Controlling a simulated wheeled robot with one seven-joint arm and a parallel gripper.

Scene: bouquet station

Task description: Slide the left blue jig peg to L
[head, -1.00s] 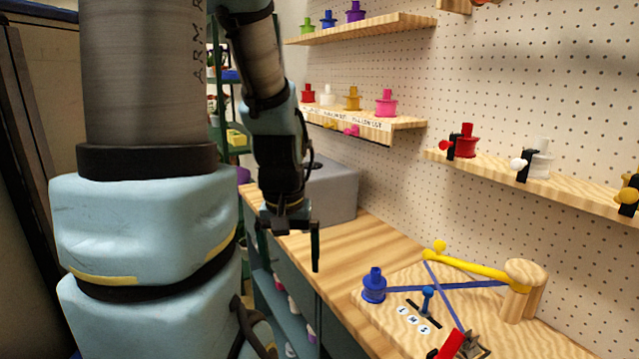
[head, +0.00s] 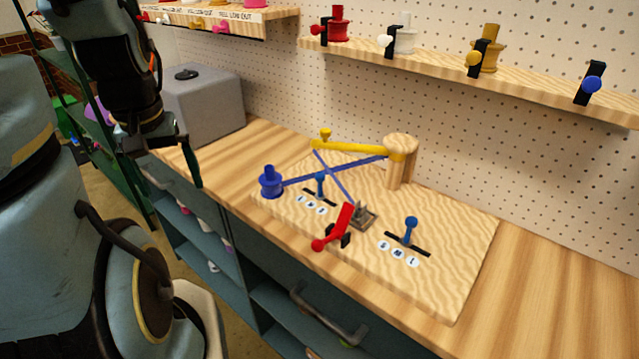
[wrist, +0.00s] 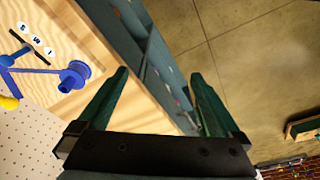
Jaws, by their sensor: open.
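The left blue jig peg (head: 320,184) stands upright in a short black slot on the wooden jig board (head: 455,270), about mid-slot. Round white labels lie along the slot's front; the earlier head view reads them L, M, S from left to right, so L is at the left end. The slot and labels show at the upper left of the wrist view, with a blue peg (wrist: 15,35). My gripper (head: 190,165) hangs left of the board, apart from the peg, over the counter's front edge. In the wrist view my gripper (wrist: 160,73) is open and empty.
A blue spool (head: 270,182) stands at the board's left corner, close to the peg. Blue ribbons and a yellow arm (head: 350,147) cross behind it. A red-handled clamp (head: 335,230) and a right blue peg (head: 410,230) are to the right. A grey box (head: 205,105) stands behind my gripper.

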